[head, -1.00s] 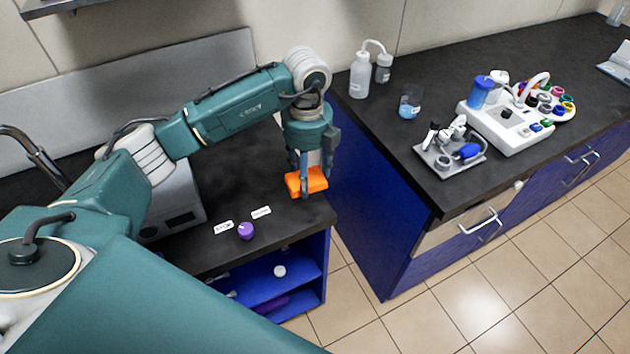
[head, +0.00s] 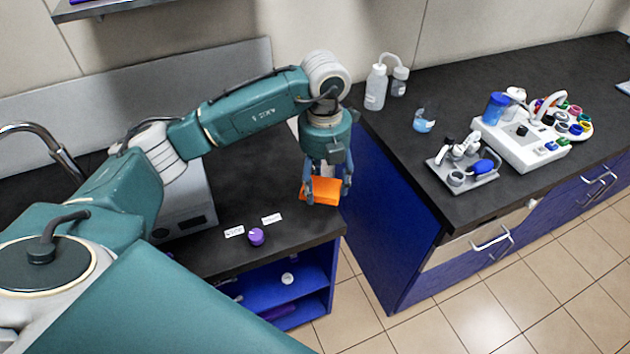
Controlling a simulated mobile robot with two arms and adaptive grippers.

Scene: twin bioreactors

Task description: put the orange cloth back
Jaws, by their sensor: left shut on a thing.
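The orange cloth (head: 320,193) is a small folded block near the right end of the lower dark counter. My left gripper (head: 327,196) points down with its fingers on either side of the cloth and is shut on it. I cannot tell whether the cloth touches the counter or hangs just above it. My right gripper is not in view.
A purple knob-like object (head: 256,236) and two white labels (head: 271,219) lie on the lower counter (head: 215,250). Open blue shelves (head: 300,290) are below. A gap separates it from the right counter (head: 440,110), which holds bottles, a grey tray (head: 462,177) and a white device (head: 520,143).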

